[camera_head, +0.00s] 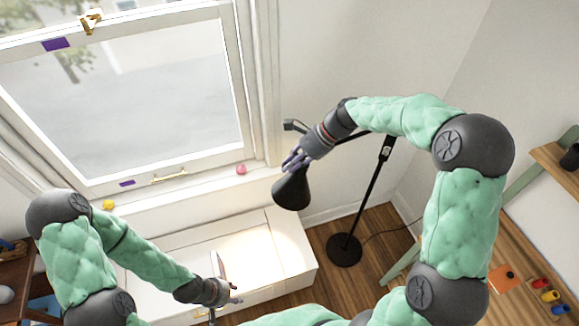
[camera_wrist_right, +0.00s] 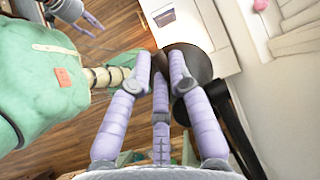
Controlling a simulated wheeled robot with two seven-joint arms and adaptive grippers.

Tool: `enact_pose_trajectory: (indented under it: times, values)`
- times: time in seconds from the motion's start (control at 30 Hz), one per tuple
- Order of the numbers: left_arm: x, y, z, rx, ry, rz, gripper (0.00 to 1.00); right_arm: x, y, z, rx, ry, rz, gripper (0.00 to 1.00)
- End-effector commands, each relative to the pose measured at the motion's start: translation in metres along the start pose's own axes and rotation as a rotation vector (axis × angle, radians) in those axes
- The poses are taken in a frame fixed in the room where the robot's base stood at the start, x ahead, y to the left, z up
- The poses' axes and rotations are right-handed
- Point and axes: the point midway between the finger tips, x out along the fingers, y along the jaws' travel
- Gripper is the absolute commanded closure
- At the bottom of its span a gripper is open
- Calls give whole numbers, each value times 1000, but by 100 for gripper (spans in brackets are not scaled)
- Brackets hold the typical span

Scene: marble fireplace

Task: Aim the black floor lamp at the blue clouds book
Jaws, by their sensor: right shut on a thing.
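The black floor lamp stands on the wood floor, with its round base (camera_head: 344,250) right of the white bench. Its cone head (camera_head: 291,190) hangs above the bench and tips downward. A bright light patch lies on the bench top, right of a thin upright thing (camera_head: 220,264) that may be the book; its cover cannot be made out. My right gripper (camera_head: 296,160) is shut on the top of the lamp head, also seen as a dark shape (camera_wrist_right: 190,62) between its fingers (camera_wrist_right: 160,75). My left gripper (camera_head: 222,292) is low by the bench front; its finger opening is unclear.
The white bench (camera_head: 285,235) stands under the window. A pink ball (camera_head: 241,169) and a yellow thing (camera_head: 108,204) are on the sill. A wooden desk (camera_head: 530,250) with small colored items is at the right. A dark wooden shelf (camera_head: 20,262) is at the left.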

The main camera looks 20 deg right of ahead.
Motion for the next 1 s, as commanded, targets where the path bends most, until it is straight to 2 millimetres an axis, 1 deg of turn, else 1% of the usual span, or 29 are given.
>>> enact_pose_trajectory:
  times: [0.2, 0.4, 0.6, 0.97, 1.0]
  values:
    - [2, -1, 0, 0, 0, 0, 60, -8, -2, -3, 30, -135, -7, 100]
    - [3, -1, 0, 0, 0, 0, 60, -12, -3, -3, 43, -217, -9, 100]
    - [3, -1, 0, 0, 0, 0, 60, -15, -3, -3, 50, -253, -10, 100]
    - [3, -1, 0, 0, 0, 0, 60, -15, -3, -3, 50, -257, -11, 100]
    - [3, -1, 0, 0, 0, 0, 60, -15, -3, -3, 50, -257, -11, 77]
